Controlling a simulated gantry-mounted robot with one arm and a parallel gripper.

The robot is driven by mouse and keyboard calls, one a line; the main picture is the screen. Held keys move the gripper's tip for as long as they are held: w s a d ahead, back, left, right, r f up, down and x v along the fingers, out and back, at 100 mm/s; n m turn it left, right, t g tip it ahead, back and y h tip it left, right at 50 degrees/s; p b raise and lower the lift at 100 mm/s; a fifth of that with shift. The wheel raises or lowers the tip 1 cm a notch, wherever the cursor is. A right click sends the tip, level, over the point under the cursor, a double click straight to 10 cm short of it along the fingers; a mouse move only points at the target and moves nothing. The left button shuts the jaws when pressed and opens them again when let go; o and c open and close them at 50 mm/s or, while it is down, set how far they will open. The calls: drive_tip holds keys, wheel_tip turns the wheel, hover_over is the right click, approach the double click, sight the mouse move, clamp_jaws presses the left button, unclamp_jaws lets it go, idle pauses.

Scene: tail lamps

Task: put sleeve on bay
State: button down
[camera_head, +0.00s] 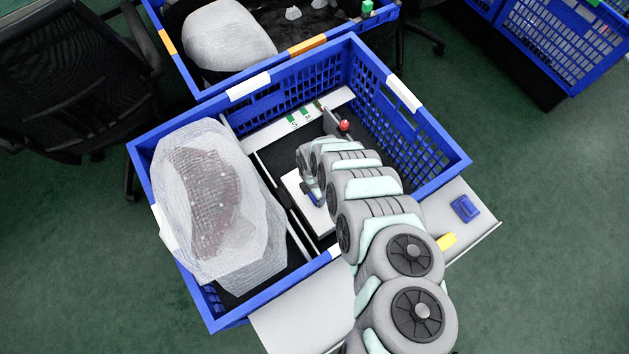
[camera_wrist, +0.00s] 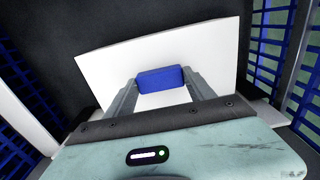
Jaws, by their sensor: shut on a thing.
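A white flat piece (camera_head: 304,205), apparently the sleeve, is in the right compartment of the blue crate. In the wrist view the white piece (camera_wrist: 112,62) spreads beyond my fingers, with a blue block (camera_wrist: 160,78) on it. My gripper (camera_wrist: 161,84) has its two fingers on either side of this block, shut on it. In the head view my arm hides much of the piece and the gripper. The right compartment, apparently the bay, has a dark floor (camera_head: 282,133). I cannot tell whether the white piece touches that floor.
A bubble-wrapped lamp (camera_head: 212,200) fills the crate's left compartment, behind a pale divider (camera_head: 262,172). The blue crate (camera_head: 432,140) has high walls. A red-tipped part (camera_head: 344,125) stands at the back. A blue block (camera_head: 465,208) lies on the pale shelf outside.

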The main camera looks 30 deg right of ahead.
drive_tip(key=shift+f, duration=0.35)
drive_tip(key=shift+w+d+r, duration=0.1)
drive_tip(key=shift+d+r, duration=0.05)
drive_tip(key=shift+f, duration=0.3)
drive_tip(key=shift+c, duration=1.6)
unclamp_jaws()
drive_tip(key=shift+r, duration=0.1)
wheel_tip(320, 180, up, 12)
drive_tip(key=p, duration=0.5)
drive_tip(key=shift+r+p, duration=0.2)
drive_tip(key=shift+p, duration=0.15)
